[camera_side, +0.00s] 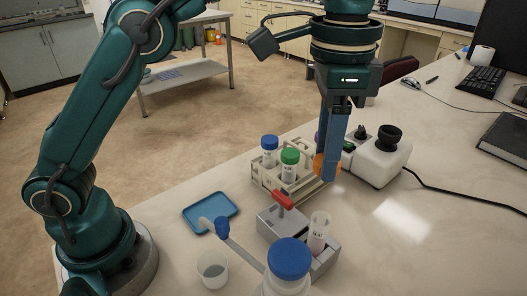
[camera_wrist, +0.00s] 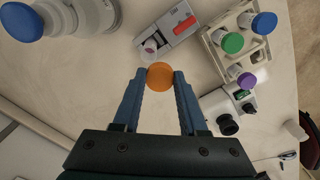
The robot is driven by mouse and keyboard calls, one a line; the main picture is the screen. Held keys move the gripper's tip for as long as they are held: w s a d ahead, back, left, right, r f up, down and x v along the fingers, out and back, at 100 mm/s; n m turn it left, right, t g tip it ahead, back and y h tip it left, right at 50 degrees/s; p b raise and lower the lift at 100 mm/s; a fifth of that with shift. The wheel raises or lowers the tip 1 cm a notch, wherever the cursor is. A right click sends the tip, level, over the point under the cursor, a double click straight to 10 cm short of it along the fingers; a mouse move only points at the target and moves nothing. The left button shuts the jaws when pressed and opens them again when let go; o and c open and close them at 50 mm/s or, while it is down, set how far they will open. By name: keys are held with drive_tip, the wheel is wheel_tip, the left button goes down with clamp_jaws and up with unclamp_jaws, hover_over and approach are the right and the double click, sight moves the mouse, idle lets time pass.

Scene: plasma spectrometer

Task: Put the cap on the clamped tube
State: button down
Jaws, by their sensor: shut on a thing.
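My gripper (camera_side: 327,172) is shut on an orange cap (camera_side: 319,166) and holds it above the bench, at the right end of the tube rack in the side view. In the wrist view the orange cap (camera_wrist: 160,76) sits between the two blue fingertips of my gripper (camera_wrist: 160,80). The clamped tube (camera_side: 319,232) stands upright and open in a grey clamp block (camera_side: 283,224) with a red handle, below the cap in the side picture. In the wrist view the tube (camera_wrist: 150,48) shows just beyond the cap, at the clamp (camera_wrist: 172,28).
A rack (camera_side: 262,178) holds tubes with blue, green and purple (camera_wrist: 248,80) caps. A white device with a black knob (camera_side: 388,138) stands behind right. A blue-lidded bottle (camera_side: 289,258), a cup (camera_side: 212,268) and a blue tray (camera_side: 211,212) stand near the clamp.

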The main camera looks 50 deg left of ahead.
wheel_tip(320, 180, down, 7)
drive_tip(key=s+d, duration=0.1)
drive_tip(key=shift+d+m, duration=0.3)
drive_tip(key=shift+d, duration=0.05)
idle(0.4)
drive_tip(key=shift+s+f, duration=0.1)
drive_tip(key=shift+f, duration=0.05)
idle(1.9)
drive_tip(key=shift+c, duration=1.8)
unclamp_jaws()
drive_tip(key=o, duration=0.4)
drive_tip(key=shift+c, duration=0.2)
